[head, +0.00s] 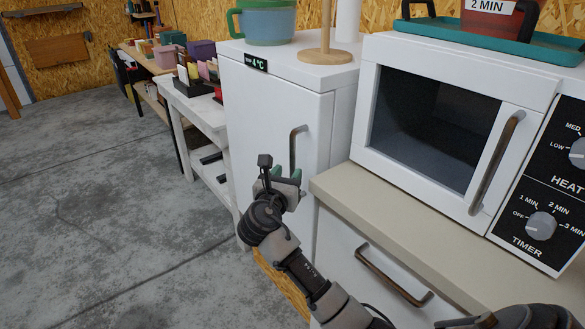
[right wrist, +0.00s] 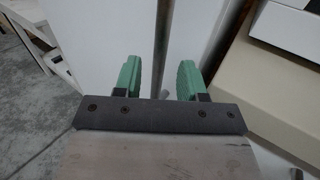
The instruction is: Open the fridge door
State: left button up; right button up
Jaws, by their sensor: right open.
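The white fridge (head: 275,120) stands in the middle of the head view, with its door shut. Its vertical metal handle (head: 293,150) is on the right part of the door front. My right gripper (head: 286,176) is open at the lower end of the handle. In the right wrist view, the handle (right wrist: 161,50) runs between the two green fingers of the gripper (right wrist: 158,80), with a gap on each side. Whether the fingers reach around its depth is hard to tell. My left gripper is not in view.
A white microwave (head: 440,120) stands on a beige-topped cabinet (head: 400,213) right of the fridge. A green-blue pot (head: 267,22) and a wooden stand (head: 324,56) are on the fridge. A white side table (head: 200,112) is at left; the concrete floor before it is clear.

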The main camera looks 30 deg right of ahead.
aim_at(291, 168)
jog(key=x, duration=0.3)
jog(key=shift+w+d, duration=0.45)
jog(key=shift+d, duration=0.05)
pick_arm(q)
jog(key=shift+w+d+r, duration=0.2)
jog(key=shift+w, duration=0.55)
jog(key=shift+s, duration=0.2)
pick_arm(e)
jog(key=shift+c, duration=0.3)
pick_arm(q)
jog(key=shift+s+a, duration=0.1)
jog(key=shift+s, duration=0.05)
pick_arm(e)
grip_shut()
